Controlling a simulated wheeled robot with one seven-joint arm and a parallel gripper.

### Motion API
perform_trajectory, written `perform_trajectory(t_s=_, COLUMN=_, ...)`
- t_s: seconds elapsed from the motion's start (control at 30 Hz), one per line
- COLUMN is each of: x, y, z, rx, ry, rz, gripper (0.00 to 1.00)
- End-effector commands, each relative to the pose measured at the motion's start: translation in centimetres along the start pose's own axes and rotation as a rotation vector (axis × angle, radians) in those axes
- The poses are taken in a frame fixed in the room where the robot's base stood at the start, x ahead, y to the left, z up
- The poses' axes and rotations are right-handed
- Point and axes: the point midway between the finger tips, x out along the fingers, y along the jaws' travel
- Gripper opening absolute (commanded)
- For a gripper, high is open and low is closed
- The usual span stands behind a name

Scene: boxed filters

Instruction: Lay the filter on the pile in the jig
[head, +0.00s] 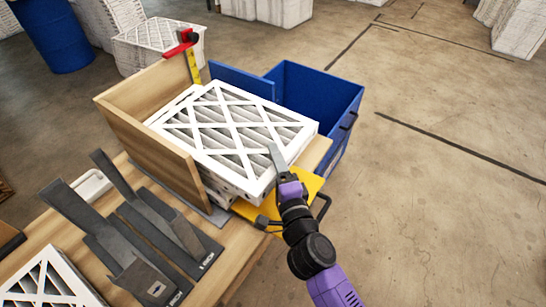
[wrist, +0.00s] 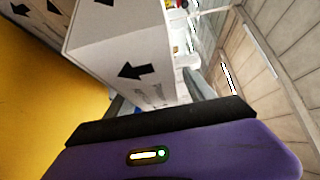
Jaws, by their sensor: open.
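A white-framed pleated filter (head: 225,125) lies flat on top of the pile (head: 218,188) in the wooden jig (head: 150,140). Its right part reaches out past the layers below, which show at the left and front. My gripper (head: 280,160) is at the filter's front right edge, with one grey finger showing above the top face. The wrist view shows the filter's white side with a black arrow (wrist: 138,72) close in front of the open jaws.
A yellow plate (head: 310,184) lies below the filter at the front right. A blue bin (head: 318,88) stands behind to the right. Dark metal brackets (head: 130,240) and another filter (head: 48,285) sit on the bench at left. Open floor lies right.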

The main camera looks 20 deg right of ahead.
Motion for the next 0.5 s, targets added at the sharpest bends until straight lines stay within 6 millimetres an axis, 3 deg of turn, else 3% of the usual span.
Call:
perform_trajectory(t_s=0.3, x=-6.5, y=0.2, z=0.0, rx=0.000, ry=-0.001, rz=0.002, gripper=0.63)
perform_trajectory(t_s=0.5, x=-9.2, y=0.2, z=0.0, rx=0.000, ry=0.000, rz=0.001, gripper=0.63)
